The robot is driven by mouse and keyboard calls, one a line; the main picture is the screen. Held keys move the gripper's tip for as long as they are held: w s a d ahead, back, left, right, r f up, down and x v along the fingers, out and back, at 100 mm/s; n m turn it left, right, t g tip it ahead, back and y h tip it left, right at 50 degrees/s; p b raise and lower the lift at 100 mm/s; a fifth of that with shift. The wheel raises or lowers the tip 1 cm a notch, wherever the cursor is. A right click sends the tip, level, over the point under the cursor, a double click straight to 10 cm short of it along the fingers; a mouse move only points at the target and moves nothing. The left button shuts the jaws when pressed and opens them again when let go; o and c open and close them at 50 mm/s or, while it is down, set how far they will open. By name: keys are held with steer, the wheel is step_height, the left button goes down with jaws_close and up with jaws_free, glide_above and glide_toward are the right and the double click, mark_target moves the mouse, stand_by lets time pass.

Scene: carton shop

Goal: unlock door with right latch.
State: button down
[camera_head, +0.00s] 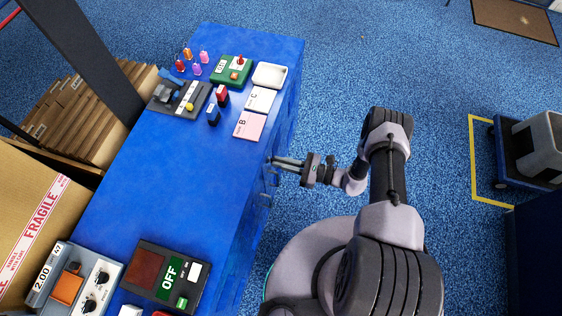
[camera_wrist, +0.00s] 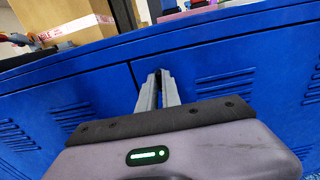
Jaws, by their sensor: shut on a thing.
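My gripper (camera_head: 275,160) reaches left to the front face of the blue cabinet (camera_head: 175,160). In the wrist view, my gripper (camera_wrist: 159,74) has its two grey fingers together near the upper edge of the right door (camera_wrist: 225,72), just right of the seam with the left door (camera_wrist: 60,105). The fingers are closed on a small part there, which I take for the right latch; the fingers hide nearly all of it. Both doors have slotted vents and look shut. Small metal handles (camera_head: 264,199) show on the cabinet front below my gripper in the head view.
The cabinet top carries a green switch box (camera_head: 232,70), cards, a control panel marked OFF (camera_head: 168,276) and a dial unit (camera_head: 72,283). A FRAGILE carton (camera_head: 35,215) stands at left. A cart (camera_head: 530,150) stands at right. The blue floor between is clear.

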steer(key=shift+f+m+b, duration=0.1)
steer(key=shift+m+b, duration=0.2)
steer(key=shift+w+f+m+b, duration=0.1)
steer(key=shift+m+b, duration=3.1)
steer(key=shift+m, duration=5.4)
steer(key=c, duration=1.5)
jaws_free()
steer(key=shift+c, duration=0.2)
steer(key=shift+d, duration=0.1)
